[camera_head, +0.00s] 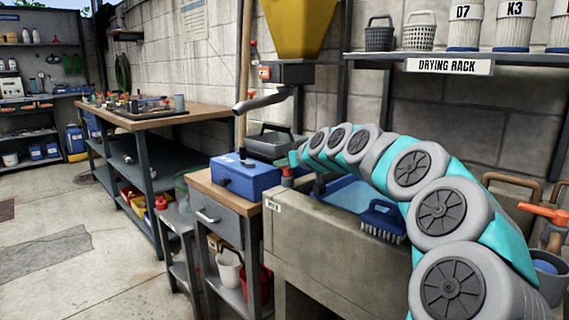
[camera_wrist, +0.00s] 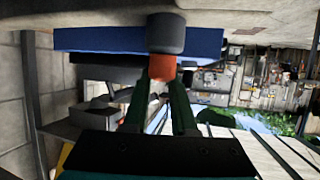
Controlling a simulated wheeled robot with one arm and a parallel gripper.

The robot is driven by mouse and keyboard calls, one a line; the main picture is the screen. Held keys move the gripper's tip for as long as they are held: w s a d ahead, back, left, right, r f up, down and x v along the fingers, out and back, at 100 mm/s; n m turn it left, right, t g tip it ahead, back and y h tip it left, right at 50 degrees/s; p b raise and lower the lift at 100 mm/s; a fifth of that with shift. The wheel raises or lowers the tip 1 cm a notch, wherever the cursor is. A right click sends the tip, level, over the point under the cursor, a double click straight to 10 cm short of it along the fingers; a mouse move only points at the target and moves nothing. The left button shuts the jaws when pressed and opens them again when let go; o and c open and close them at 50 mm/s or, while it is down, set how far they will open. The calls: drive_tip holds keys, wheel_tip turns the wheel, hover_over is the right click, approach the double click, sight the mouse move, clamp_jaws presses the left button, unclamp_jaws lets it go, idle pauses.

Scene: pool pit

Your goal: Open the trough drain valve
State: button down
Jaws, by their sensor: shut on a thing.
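The grey concrete trough (camera_head: 300,235) stands in front of me with blue water in it (camera_head: 350,194). My gripper (camera_head: 291,160) is over its left end, partly hidden by my arm. In the wrist view, my dark green fingers (camera_wrist: 160,88) converge and are shut on an orange piece with a dark grey cylindrical end (camera_wrist: 163,52). The orange piece also shows below the gripper in the head view (camera_head: 287,172). An orange lever (camera_head: 543,212) sits on pipework at the trough's right, apart from my gripper. I cannot tell which is the drain valve.
A blue box (camera_head: 244,176) sits on the wooden-topped cabinet left of the trough. A blue brush (camera_head: 382,221) rests on the trough rim. A yellow hopper with a grey spout (camera_head: 262,101) hangs above. The floor at left (camera_head: 70,230) is clear.

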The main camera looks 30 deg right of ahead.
drive_tip(key=shift+a+f+n+y+b, duration=0.1)
drive_tip(key=shift+n+y+b, duration=0.3)
drive_tip(key=shift+b, duration=0.45)
drive_tip(key=shift+y+b, duration=0.3)
drive_tip(key=shift+b, duration=0.05)
drive_tip(key=shift+a+n+g+y+b, duration=0.15)
drive_tip(key=shift+n+g+y+b, duration=0.25)
drive_tip(key=shift+n+y+b, duration=0.65)
drive_tip(key=shift+n, duration=0.25)
drive_tip(key=c, duration=0.7)
unclamp_jaws()
drive_tip(key=shift+s, duration=0.15)
